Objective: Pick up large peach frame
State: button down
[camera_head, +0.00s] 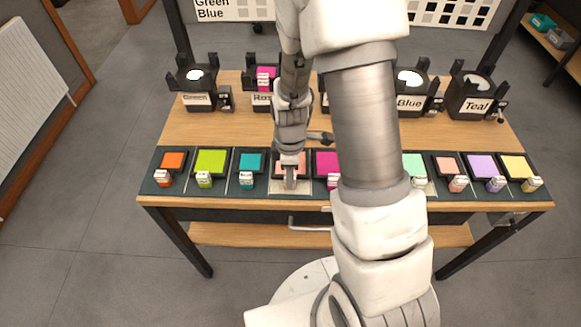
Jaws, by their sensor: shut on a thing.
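The large peach frame (281,168) sits in the front row on the table, between a teal frame and a magenta frame. It has a dark border and a peach pane, partly covered by my gripper. The fingers hide most of the tab. The frame appears to be at its place in the row; I cannot tell if it is lifted. A smaller peach frame (447,164) lies further right in the same row.
The dark tray strip (149,187) holds orange, lime, teal (252,161), magenta (327,161), mint, lilac and yellow frames. Behind stand black lamp holders, including Green (200,99), Rose, Blue (409,103) and Teal (476,106); Rose holds a magenta frame. My arm hides the middle right.

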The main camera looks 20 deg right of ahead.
jog(key=shift+r, duration=0.6)
notch_tip(320, 180, up, 3)
jog(key=shift+w+r+p, duration=0.1)
jog(key=shift+p, duration=0.45)
jog(key=w+d+r+p, duration=0.1)
jog(key=d+r, duration=0.2)
jog(key=d, duration=0.3)
jog(key=w+d+r, duration=0.1)
jog(key=d+r, duration=0.3)
jog(key=d, duration=0.1)
notch_tip(320, 180, up, 10)
jog(key=p, duration=0.8)
jog(key=shift+s+d+f, duration=0.2)
jog(key=shift+s+d, duration=0.05)
jog(key=shift+d, duration=0.05)
jog(key=shift+a, duration=0.1)
